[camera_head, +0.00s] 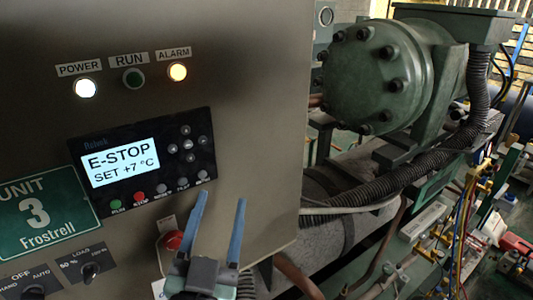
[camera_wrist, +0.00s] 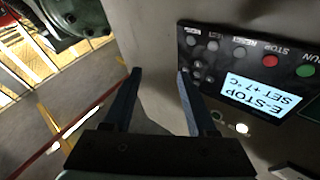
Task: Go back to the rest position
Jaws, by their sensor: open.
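My gripper (camera_head: 220,228) is at the bottom middle of the head view, with its two blue-grey fingers apart and nothing between them. It is in front of the cabinet's lower right part, below the controller display (camera_head: 120,168), which reads "E-STOP SET +7 °C". A red emergency button (camera_head: 173,240) is just left of the fingers, partly hidden by my gripper. In the wrist view my gripper (camera_wrist: 157,75) is also open and empty. The display (camera_wrist: 258,95) shows there upside down at the right.
The grey cabinet (camera_head: 240,90) carries a lit white power lamp (camera_head: 85,88), a dark green run lamp (camera_head: 133,77) and a lit amber alarm lamp (camera_head: 177,72). Rotary switches (camera_head: 90,271) are at the lower left. A green compressor (camera_head: 375,75), hoses and pipes stand at the right.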

